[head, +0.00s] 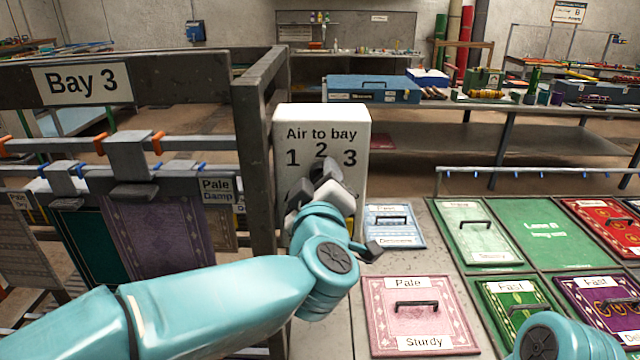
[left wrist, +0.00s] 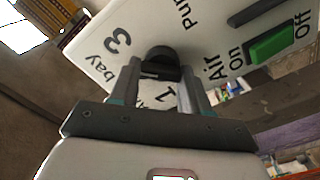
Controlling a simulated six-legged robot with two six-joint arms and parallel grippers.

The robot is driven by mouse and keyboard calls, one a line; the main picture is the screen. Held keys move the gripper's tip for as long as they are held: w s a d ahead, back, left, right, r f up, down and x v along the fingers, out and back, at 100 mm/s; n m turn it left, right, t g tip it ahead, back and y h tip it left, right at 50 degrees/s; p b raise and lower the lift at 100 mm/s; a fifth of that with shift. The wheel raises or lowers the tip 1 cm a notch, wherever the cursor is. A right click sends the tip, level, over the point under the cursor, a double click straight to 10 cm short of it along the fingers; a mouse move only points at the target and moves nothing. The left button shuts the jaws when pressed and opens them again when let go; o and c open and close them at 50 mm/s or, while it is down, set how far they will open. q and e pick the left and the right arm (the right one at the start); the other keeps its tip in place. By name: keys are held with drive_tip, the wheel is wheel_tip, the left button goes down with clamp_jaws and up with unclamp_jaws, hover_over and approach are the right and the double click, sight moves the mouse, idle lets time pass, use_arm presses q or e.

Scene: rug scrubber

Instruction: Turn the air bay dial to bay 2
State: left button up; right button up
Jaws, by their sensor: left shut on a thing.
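The air bay dial is a dark knob on the white "Air to bay" box (head: 320,118), below the printed numbers 1, 2 and 3. In the head view my left gripper (head: 322,178) covers most of the dial. In the left wrist view the black dial (left wrist: 162,62) sits between the two fingertips of my left gripper (left wrist: 160,75), which is shut on it. The 3 and the 1 show on either side there; the 2 is hidden. In the head view the dark shape points up about toward the 2, but its exact setting is unclear.
The left wrist view shows a green button (left wrist: 271,44) marked Air On and Off on the same box. A dark Bay 3 frame (head: 258,170) with hanging rugs stands just left of the box. Several rug panels lie right, including a pink one (head: 420,335).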

use_arm(q)
drive_tip(key=shift+a+f+n+b, duration=0.1)
drive_tip(key=shift+f+n+b, duration=0.05)
drive_tip(key=shift+n+b, duration=3.5)
drive_tip(key=shift+n+p, duration=0.65)
drive_tip(key=shift+n, duration=0.2)
drive_tip(key=o, duration=1.1)
drive_tip(key=shift+c, duration=0.2)
drive_tip(key=s+b, duration=0.2)
drive_tip(key=s, duration=1.4)
drive_tip(key=shift+s+b, duration=0.15)
drive_tip(key=shift+b, duration=0.25)
